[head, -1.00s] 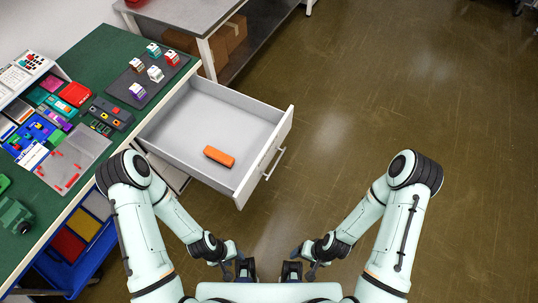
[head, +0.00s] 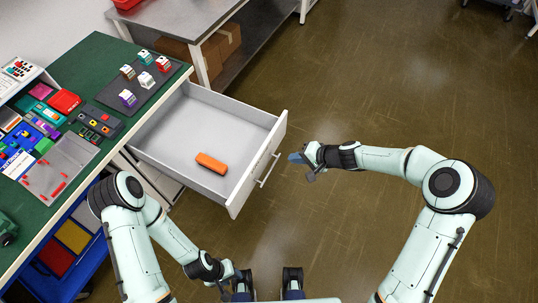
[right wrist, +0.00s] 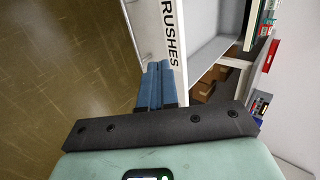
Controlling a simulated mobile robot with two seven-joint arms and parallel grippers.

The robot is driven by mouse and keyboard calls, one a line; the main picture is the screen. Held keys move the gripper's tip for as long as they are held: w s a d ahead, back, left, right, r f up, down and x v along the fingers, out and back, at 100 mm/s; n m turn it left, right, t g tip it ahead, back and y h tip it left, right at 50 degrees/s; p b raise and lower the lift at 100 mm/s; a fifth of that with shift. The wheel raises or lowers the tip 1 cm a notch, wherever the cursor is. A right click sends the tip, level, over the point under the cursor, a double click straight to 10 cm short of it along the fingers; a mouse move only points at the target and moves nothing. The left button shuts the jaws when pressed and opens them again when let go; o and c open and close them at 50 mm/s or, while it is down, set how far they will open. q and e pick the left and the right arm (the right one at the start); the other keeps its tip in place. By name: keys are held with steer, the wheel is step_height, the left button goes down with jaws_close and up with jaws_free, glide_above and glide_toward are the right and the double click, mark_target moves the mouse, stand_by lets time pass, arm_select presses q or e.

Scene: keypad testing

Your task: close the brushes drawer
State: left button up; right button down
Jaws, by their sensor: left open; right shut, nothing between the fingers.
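The white brushes drawer (head: 222,122) stands pulled out from the green-topped workbench, with an orange block-like object (head: 211,163) inside. Its front panel (head: 262,160) carries a bar handle (head: 269,170). In the right wrist view the front panel (right wrist: 172,45) shows the letters "RUSHES"; the first letter is out of sight. My right gripper (head: 296,158) is shut and empty, just outside the front panel near the handle. Its blue fingers (right wrist: 155,84) point toward the panel; I cannot tell whether they touch. My left gripper (head: 236,283) is open, low and near my base, away from the drawer.
The green workbench (head: 103,60) at left holds a dark mat (head: 133,88) with several small coloured pieces, a red box (head: 64,101) and a grey tray (head: 75,150). A grey table (head: 190,15) with cardboard boxes (head: 222,42) below stands behind. The floor at right is clear.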

mark_target(262, 155)
steer(key=x, duration=0.3)
steer(key=r+p+x, duration=0.1)
steer(key=x, duration=0.3)
steer(key=a+x, duration=0.1)
steer(key=x, duration=0.2)
steer(key=shift+w+a+p, duration=0.25)
steer(key=shift+w+p, duration=0.15)
steer(key=shift+w+a, duration=0.3)
steer(key=shift+a, duration=0.1)
arm_select(q)
steer(key=shift+w+r, duration=0.25)
steer(key=shift+r, duration=0.35)
steer(key=shift+w+r, duration=0.25)
steer(key=shift+r, duration=0.35)
arm_select(e)
steer(key=shift+a, duration=0.15)
